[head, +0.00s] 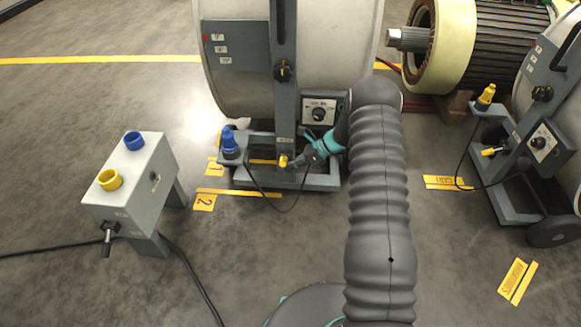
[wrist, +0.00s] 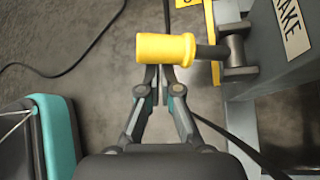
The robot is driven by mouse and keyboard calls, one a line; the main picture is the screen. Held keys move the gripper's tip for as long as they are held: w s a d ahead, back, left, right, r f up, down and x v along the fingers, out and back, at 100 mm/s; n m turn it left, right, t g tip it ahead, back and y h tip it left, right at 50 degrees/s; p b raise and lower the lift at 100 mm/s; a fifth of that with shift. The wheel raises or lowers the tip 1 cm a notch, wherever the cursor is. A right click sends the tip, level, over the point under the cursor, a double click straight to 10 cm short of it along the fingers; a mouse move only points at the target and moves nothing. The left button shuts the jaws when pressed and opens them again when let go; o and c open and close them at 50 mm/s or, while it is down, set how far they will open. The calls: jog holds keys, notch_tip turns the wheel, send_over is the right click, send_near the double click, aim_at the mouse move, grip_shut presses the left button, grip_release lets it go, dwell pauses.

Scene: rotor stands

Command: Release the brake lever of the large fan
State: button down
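The large fan (head: 350,45), a grey drum on a stand, stands upper centre in the head view. Its brake lever has a yellow handle (head: 283,161) low on the stand. In the wrist view the yellow handle (wrist: 165,47) lies level, on a dark rod running right to a grey bracket by a "BRAKE" label. My gripper (wrist: 163,76) has its fingers drawn together just below the handle; the fingers are not on either side of it. The handle hides the very tips, so contact cannot be told. In the head view my gripper (head: 305,158) is right of the handle, partly hidden by my arm.
A blue plug (head: 230,143) sits left on the stand, with a black cable hanging near the lever. A dial box (head: 320,112) is above. A grey socket box (head: 130,185) stands left. Another fan stand (head: 540,140) is right. Open floor lies between.

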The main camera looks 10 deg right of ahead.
jog(key=shift+w+r, duration=0.15)
jog(key=shift+r, duration=0.05)
notch_tip(320, 180, down, 4)
jog(key=s+f+b, duration=0.1)
jog(key=s+b, duration=0.1)
jog(key=b, duration=0.1)
jog(key=v, duration=1.1)
jog(key=shift+w+d+p, duration=0.15)
jog(key=shift+w+p, duration=0.3)
jog(key=shift+w, duration=0.05)
jog(key=shift+r+n, duration=0.1)
jog(key=shift+n, duration=0.2)
